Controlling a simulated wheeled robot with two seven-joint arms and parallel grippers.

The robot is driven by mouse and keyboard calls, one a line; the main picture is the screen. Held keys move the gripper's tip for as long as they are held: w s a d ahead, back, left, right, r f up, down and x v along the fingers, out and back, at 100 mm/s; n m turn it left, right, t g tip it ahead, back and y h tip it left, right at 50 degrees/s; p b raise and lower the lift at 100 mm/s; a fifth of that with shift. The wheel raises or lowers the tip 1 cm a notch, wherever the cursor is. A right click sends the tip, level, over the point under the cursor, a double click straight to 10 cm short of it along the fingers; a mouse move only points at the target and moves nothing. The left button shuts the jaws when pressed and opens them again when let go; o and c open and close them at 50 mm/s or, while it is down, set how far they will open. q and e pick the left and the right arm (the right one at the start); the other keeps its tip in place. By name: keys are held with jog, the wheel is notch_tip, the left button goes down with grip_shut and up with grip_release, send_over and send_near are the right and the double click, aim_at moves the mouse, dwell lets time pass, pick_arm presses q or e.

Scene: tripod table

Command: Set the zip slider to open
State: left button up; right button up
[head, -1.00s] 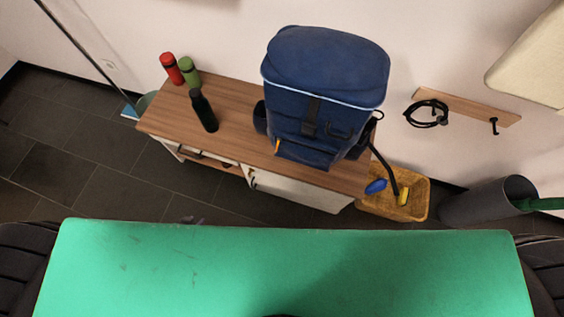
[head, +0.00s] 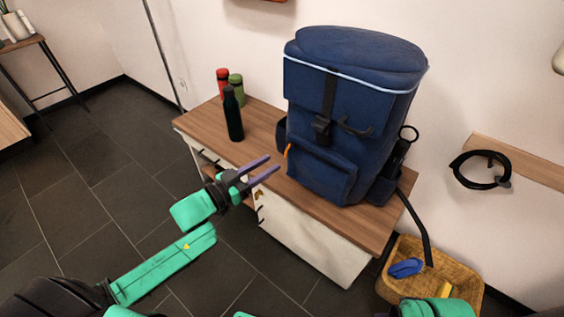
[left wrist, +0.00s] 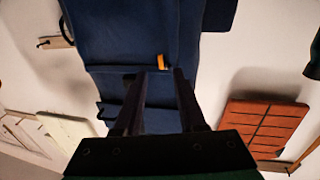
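The blue backpack (head: 345,110) stands upright on the wooden bench. An orange zip slider pull (head: 288,151) hangs at the left end of its front pocket; it also shows in the left wrist view (left wrist: 163,62). My left gripper (head: 272,164) is open and empty, its two dark fingers pointing at the bag's lower left front. In the left wrist view the fingertips (left wrist: 158,72) lie either side of the pull's line, with the pull just beyond them; I see no contact. The zip track is too small to make out. My right gripper is out of view.
On the bench (head: 258,135) stand a dark bottle (head: 234,118), a red bottle (head: 222,80) and a green bottle (head: 237,88), left of the bag.

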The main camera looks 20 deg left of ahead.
pick_arm(q)
jog(key=x, duration=0.5)
jog(key=shift+w+d+b, duration=0.1)
jog(key=shift+w+b, duration=0.15)
jog(key=shift+b, duration=0.15)
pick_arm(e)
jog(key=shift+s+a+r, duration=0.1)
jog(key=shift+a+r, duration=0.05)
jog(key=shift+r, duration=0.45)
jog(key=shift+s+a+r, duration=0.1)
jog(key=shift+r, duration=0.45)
pick_arm(q)
jog(key=shift+c, duration=0.3)
grip_shut()
